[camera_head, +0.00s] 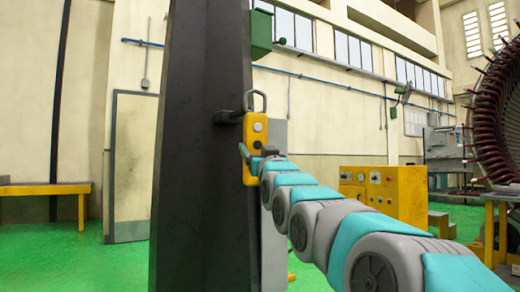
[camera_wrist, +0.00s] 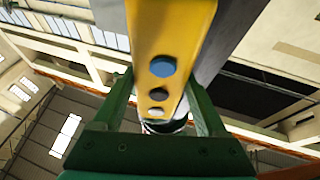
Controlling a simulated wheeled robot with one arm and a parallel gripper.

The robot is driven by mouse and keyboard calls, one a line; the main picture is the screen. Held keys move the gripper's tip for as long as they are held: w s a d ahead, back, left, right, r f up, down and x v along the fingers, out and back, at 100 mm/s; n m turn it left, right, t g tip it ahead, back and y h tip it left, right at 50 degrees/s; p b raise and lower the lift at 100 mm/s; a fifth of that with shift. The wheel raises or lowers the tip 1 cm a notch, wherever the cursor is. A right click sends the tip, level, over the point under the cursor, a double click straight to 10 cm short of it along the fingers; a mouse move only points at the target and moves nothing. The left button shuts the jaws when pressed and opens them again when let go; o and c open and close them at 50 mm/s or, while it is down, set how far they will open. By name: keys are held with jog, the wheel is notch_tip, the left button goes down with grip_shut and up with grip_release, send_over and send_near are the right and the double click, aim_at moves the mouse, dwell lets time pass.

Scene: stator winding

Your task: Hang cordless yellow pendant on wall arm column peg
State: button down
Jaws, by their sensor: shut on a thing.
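The yellow pendant (camera_head: 254,172) is upright beside the dark column (camera_head: 200,190), with a grey loop (camera_head: 256,94) at its top. I cannot tell whether the loop is around the peg. My gripper (camera_head: 257,154) is shut on the pendant's body. In the wrist view my gripper's green fingers (camera_wrist: 158,100) stand on both sides of the pendant (camera_wrist: 165,35), whose blue, black and other buttons face the camera.
A green box (camera_head: 261,34) is higher up on the column's right side. A yellow control cabinet (camera_head: 385,192) stands behind my arm. A yellow bench (camera_head: 45,189) is at the left, and a large stator (camera_head: 498,115) at the right. The green floor left of the column is clear.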

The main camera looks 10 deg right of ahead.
jog(key=shift+w+a+f+p, duration=0.1)
jog(key=shift+w+a+p, duration=0.1)
jog(key=shift+w, duration=0.45)
jog(key=shift+w+a+p, duration=0.1)
jog(key=shift+w+a, duration=0.1)
jog(key=shift+w, duration=0.45)
jog(key=w+a+f, duration=0.2)
jog(key=w, duration=0.5)
jog(key=shift+w+a+p, duration=0.25)
jog(key=shift+p, duration=0.2)
dwell(0.5)
grip_release()
jog(key=shift+f, duration=0.1)
jog(key=shift+f, duration=0.1)
